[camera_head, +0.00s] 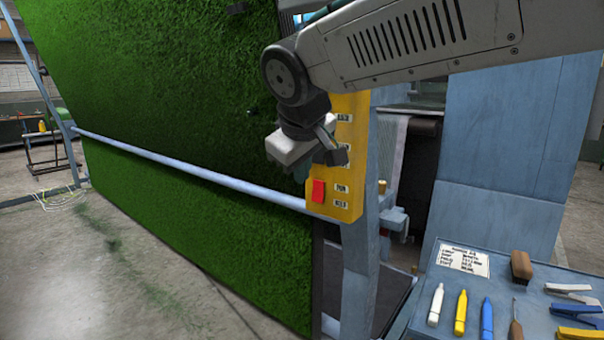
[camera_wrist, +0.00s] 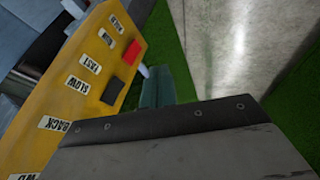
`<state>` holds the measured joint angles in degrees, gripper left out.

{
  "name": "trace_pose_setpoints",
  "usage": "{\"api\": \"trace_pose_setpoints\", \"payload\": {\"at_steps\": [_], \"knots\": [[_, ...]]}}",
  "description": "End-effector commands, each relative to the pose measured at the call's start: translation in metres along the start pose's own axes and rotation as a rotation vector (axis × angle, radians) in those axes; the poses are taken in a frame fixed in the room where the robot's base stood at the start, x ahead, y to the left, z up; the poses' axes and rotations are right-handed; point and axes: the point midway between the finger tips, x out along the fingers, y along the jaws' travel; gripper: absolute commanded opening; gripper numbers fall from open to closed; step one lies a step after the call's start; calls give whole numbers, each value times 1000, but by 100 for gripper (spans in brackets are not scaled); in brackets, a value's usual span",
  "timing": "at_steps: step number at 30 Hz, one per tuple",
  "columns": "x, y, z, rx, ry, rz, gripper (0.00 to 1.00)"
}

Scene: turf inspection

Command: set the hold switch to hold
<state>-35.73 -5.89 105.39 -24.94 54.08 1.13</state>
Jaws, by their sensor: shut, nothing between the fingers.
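The yellow control panel (camera_head: 345,120) stands on a blue-grey post beside the turf. Its red switch (camera_head: 318,190) sits low on the panel, beside the labels RUN and HOLD; it also shows in the wrist view (camera_wrist: 131,52). I cannot tell for sure which way it is set. A black switch (camera_wrist: 114,90) sits by FAST and SLOW. My gripper (camera_head: 301,172) is shut and empty, just above and left of the red switch in the head view. Its teal fingers (camera_wrist: 156,86) show close beside the panel in the wrist view; contact cannot be told.
A tall green turf sheet (camera_head: 180,110) fills the left, with a pale rail (camera_head: 190,170) across it. A blue-grey bench (camera_head: 545,310) at lower right holds markers, a brush and clamps. Open concrete floor lies at lower left.

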Motion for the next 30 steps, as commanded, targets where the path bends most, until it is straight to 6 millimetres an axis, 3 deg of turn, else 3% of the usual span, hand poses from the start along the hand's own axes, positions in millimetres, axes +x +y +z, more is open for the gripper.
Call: {"api": "trace_pose_setpoints", "payload": {"at_steps": [17,20,30], "knots": [[9,4,-1,0,1,1,0],[22,4,-1,0,1,1,0],[94,4,-1,0,-1,0,0]]}}
